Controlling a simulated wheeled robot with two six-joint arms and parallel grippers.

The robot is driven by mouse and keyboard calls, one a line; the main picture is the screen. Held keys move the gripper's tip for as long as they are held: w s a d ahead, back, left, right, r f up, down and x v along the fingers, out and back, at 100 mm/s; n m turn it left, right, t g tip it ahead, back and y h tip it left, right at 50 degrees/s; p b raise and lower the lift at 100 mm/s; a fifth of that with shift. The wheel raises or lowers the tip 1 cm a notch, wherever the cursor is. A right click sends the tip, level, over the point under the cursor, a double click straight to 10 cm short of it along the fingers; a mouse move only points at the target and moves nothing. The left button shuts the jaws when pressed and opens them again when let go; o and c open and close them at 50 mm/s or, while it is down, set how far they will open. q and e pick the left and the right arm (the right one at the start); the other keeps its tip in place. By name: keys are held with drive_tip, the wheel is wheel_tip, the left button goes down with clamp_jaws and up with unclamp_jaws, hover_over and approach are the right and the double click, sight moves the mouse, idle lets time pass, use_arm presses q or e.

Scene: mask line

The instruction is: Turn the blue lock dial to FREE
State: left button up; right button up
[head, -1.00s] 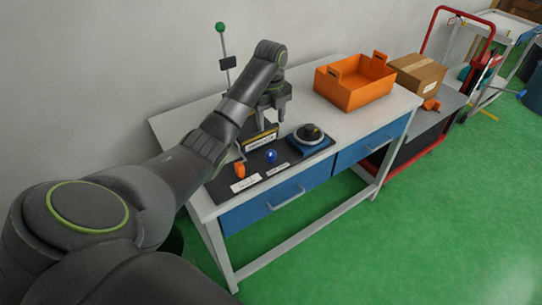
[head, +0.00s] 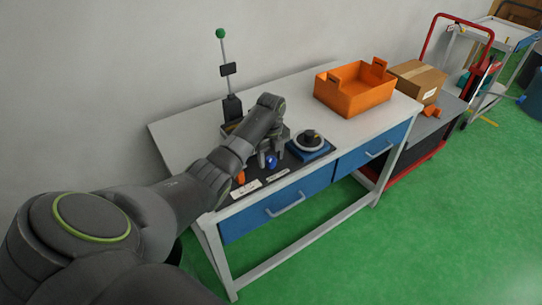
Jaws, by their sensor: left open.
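The small blue dial (head: 271,162) stands on the black panel (head: 318,162) at the front of the workbench, behind a white label. Its marking is too small to read. My left gripper (head: 270,154) is open, fingers pointing down, just above and behind the blue dial. Whether the fingers touch the dial I cannot tell. An orange dial (head: 240,177) is to its left, partly hidden by my left arm. To its right is a round black knob (head: 311,137) with a pale ring on a blue base. My right gripper is out of view.
A signal post with a green ball (head: 220,33) stands behind my arm. An orange crate (head: 352,97) sits on the bench's right part. A cardboard box (head: 418,80) rests on a red cart further right. The bench between panel and crate is clear.

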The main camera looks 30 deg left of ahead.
use_arm(q)
drive_tip(key=c, duration=1)
drive_tip(key=shift+r+n+p, duration=0.25)
drive_tip(key=shift+n+p, duration=1.15)
drive_tip(key=shift+p, duration=0.1)
drive_tip(key=n+p, duration=0.2)
drive_tip(key=shift+n, duration=0.3)
drive_tip(key=n+p, duration=0.1)
drive_tip(key=n, duration=0.1)
drive_tip(key=shift+n, duration=0.4)
drive_tip(key=n+p, duration=0.2)
drive_tip(key=n, duration=0.1)
drive_tip(key=shift+n, duration=0.3)
drive_tip(key=n+p, duration=0.1)
drive_tip(key=n, duration=0.2)
drive_tip(key=shift+f, duration=0.1)
drive_tip(key=shift+w+n+p, duration=0.1)
drive_tip(key=shift+n+p, duration=0.3)
drive_tip(key=shift+n, duration=1)
